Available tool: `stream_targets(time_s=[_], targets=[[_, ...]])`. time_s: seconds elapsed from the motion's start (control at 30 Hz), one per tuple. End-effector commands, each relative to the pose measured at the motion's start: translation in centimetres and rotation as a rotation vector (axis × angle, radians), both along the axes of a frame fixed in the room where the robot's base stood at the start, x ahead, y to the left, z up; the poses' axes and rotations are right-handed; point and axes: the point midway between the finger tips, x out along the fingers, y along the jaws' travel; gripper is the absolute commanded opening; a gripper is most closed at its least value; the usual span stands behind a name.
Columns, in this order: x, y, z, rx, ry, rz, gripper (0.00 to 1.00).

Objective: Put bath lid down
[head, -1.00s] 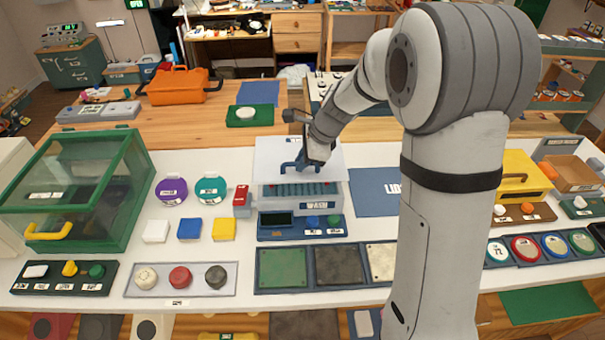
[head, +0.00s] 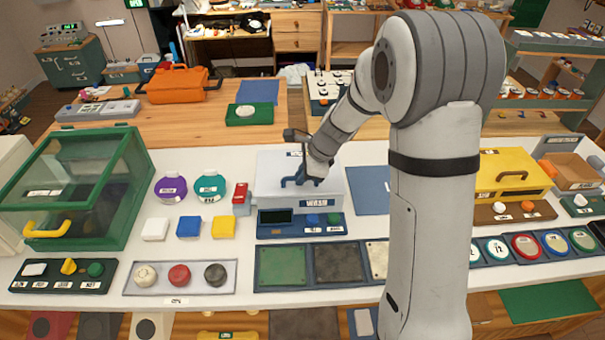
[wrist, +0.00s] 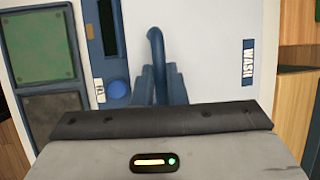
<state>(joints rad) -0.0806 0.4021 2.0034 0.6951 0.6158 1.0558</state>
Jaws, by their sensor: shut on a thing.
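The bath is a pale grey box labelled WASH (head: 325,203) in the middle of the white table, behind a dark blue control panel. Its white lid (head: 272,172) lies level over the box, and the bath's inside is hidden. Whether the lid rests fully on the rim I cannot tell. A blue handle (head: 290,182) stands on the lid; it also shows in the wrist view (wrist: 156,50). My gripper (head: 306,180) is shut on this handle. In the wrist view the blue fingers are close around the handle, and the gripper body hides part of the lid.
A red block (head: 241,194) stands just left of the bath. The control panel (head: 300,223) is in front. A blue mat (head: 369,190) lies to the right. A green glass-sided case (head: 136,190) stands at the left, and a yellow box (head: 512,170) at the right.

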Motion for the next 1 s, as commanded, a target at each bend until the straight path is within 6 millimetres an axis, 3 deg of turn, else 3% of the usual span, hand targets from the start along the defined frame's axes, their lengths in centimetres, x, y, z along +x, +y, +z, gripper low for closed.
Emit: stream_targets(time_s=[0.03, 0.07, 0.33, 0.67, 0.77, 1.0], targets=[[0.0, 0.0, -0.2, 0.0, -0.001, 0.0, 0.0], [0.0, 0.0, -0.3, 0.0, 0.0, -0.001, 0.13], [0.0, 0.0, -0.1, 0.0, 0.0, -0.001, 0.34], [0.0, -0.1, 0.6, 0.0, -0.001, -0.002, 0.34], [0.0, -0.4, 1.8, 0.001, -0.004, -0.003, 0.34], [-1.1, -2.6, 6.6, 0.0, -0.006, -0.005, 0.34]])
